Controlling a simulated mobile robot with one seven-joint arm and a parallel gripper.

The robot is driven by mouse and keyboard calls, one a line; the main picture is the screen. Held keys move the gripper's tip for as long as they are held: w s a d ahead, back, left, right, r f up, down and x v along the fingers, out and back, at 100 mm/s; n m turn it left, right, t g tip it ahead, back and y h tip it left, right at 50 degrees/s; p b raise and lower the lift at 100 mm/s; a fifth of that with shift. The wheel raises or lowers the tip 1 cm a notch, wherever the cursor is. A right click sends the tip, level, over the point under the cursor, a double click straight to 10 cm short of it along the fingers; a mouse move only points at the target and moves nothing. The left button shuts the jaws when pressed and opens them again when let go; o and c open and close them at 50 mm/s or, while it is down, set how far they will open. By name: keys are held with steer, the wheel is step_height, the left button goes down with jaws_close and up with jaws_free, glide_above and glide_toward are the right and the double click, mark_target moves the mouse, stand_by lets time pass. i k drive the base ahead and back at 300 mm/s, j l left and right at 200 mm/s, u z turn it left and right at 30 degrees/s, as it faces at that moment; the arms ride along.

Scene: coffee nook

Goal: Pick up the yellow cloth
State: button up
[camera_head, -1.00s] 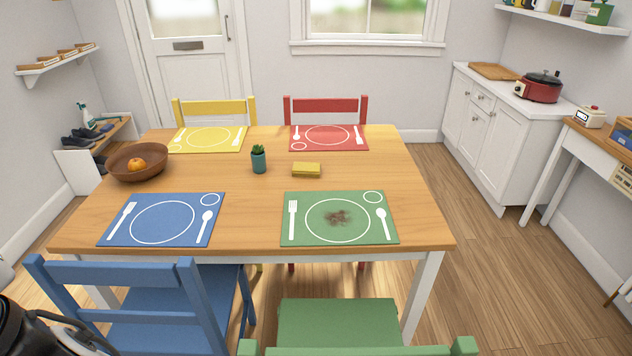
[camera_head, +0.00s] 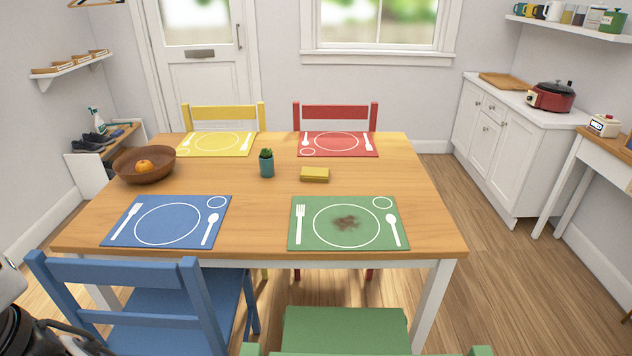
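The yellow cloth (camera_head: 314,175) is a small folded block lying on the wooden table (camera_head: 260,210), a little right of its middle. It lies between the red placemat behind it and the green placemat in front. Nothing touches it. Part of my arm, dark with a cable, shows at the lower left corner of the head view, well away from the cloth. My gripper's fingers are not in the picture.
A potted cactus (camera_head: 266,163) stands left of the cloth. A wooden bowl (camera_head: 144,166) with an orange is at the table's left. The green placemat (camera_head: 306,239) has a brown stain. A blue chair (camera_head: 150,305) and a green chair (camera_head: 343,330) stand at the near side.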

mark_target(307, 174)
steer(key=z, duration=2.3)
steer(key=i+l+z, duration=0.1)
steer(key=z, duration=0.35)
steer(key=i+z, duration=0.25)
steer(key=z, duration=0.2)
steer(key=i+u, duration=0.5)
steer(key=i+l+u, duration=0.1)
steer(key=i+u, duration=0.35)
steer(key=i+j+u, duration=0.1)
steer(key=i+u, duration=0.25)
steer(key=i+j+u, duration=0.1)
steer(key=u, duration=0.25)
steer(key=i+u, duration=0.65)
steer(key=i, duration=0.25)
steer(key=i+u, duration=0.3)
steer(key=i, duration=1.5)
steer(key=i+u, duration=0.1)
steer(key=i, duration=0.55)
steer(key=i+l+u, duration=0.15)
steer(key=i, duration=0.45)
